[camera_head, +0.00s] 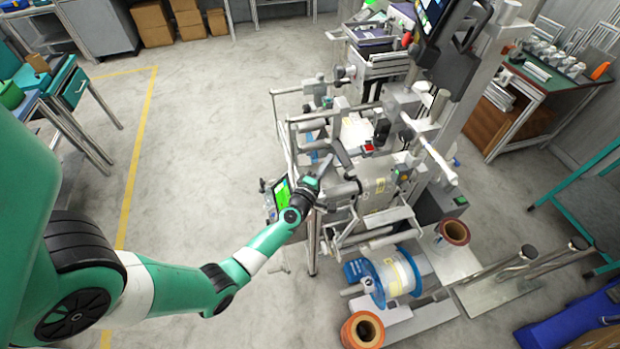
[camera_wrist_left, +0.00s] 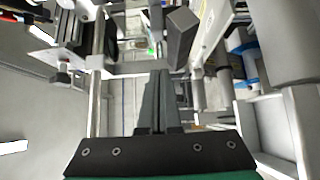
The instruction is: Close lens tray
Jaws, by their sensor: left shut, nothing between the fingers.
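My left arm reaches in from the left, and my left gripper (camera_head: 325,165) is at the near left side of the film machine (camera_head: 375,190). In the left wrist view, the gripper fingers (camera_wrist_left: 159,75) are together with nothing between them. A dark grey bar (camera_wrist_left: 181,38) shows just beyond the fingertips, slightly to the right; I cannot tell whether they touch it. I cannot make out with certainty which part is the lens tray or how far open it is. My right gripper is not in view.
A small screen (camera_head: 281,194) stands beside my left wrist. Metal rails (camera_head: 285,122) edge the machine. A blue reel (camera_head: 393,278) and orange-brown rolls (camera_head: 362,330) lie at its near end. The floor (camera_head: 200,150) to the left is clear.

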